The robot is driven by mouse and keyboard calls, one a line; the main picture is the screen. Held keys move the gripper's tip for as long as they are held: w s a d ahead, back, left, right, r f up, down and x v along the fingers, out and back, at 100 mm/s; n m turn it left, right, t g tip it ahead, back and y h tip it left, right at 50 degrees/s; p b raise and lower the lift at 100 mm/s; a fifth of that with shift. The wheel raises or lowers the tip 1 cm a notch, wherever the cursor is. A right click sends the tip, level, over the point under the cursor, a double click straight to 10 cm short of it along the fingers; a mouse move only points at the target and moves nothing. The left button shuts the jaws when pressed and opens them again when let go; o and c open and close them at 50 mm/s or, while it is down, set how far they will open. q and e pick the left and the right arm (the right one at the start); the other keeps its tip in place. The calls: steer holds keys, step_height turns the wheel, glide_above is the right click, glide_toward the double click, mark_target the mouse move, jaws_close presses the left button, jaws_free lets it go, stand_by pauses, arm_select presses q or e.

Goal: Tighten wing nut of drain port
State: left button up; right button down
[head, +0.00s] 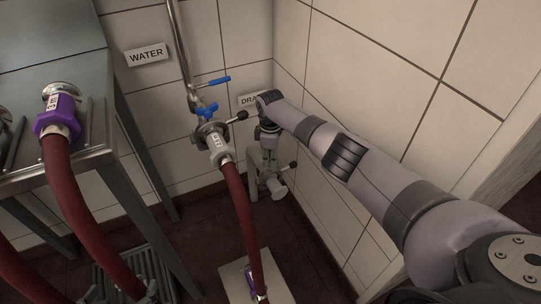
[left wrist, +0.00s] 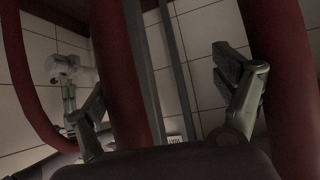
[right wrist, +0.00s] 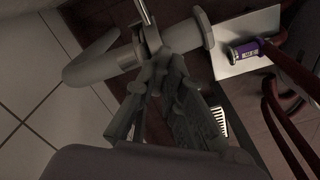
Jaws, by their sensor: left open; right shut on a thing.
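The drain port is a grey pipe fitting (head: 256,172) low in the wall corner, under a partly hidden DRAIN sign (head: 250,98). My right gripper (head: 269,152) comes down on it from above. In the right wrist view the right gripper (right wrist: 158,85) is shut at the clamp around the drain pipe (right wrist: 95,68), on what appears to be its wing nut. The fingers hide most of the nut. A round flange (right wrist: 207,32) shows beyond it. My left gripper (left wrist: 162,80) is open in the left wrist view, with a dark red hose (left wrist: 122,75) behind the gap; it is outside the head view.
A red hose (head: 240,205) hangs from the water port (head: 212,135), left of the drain. It leads to a purple-collared fitting (right wrist: 248,50) on a pale floor plate (right wrist: 228,65). A steel table (head: 60,75) with another hose stands left. The wall is close on the right.

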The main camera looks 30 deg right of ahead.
steer(key=m+p, duration=0.2)
steer(key=m, duration=0.4)
steer(key=shift+m+p, duration=0.3)
steer(key=shift+m, duration=0.9)
steer(key=m, duration=0.3)
steer(key=m+p, duration=0.1)
steer(key=m, duration=0.5)
steer(key=shift+m, duration=0.4)
steer(key=m, duration=0.5)
arm_select(q)
steer(key=s+a+f+g, duration=0.1)
steer(key=s+g, duration=0.2)
steer(key=s, duration=0.2)
steer(key=s+a+f+g+y, duration=0.1)
steer(key=s+a+f+g, duration=0.1)
steer(key=s, duration=0.4)
steer(key=shift+a+f+g+y, duration=0.25)
steer(key=shift+a+g+y, duration=0.05)
steer(key=shift+g, duration=0.4)
arm_select(e)
steer(key=shift+w+r+m, duration=0.1)
steer(key=shift+m, duration=2.6)
steer(key=c, duration=1.7)
jaws_free()
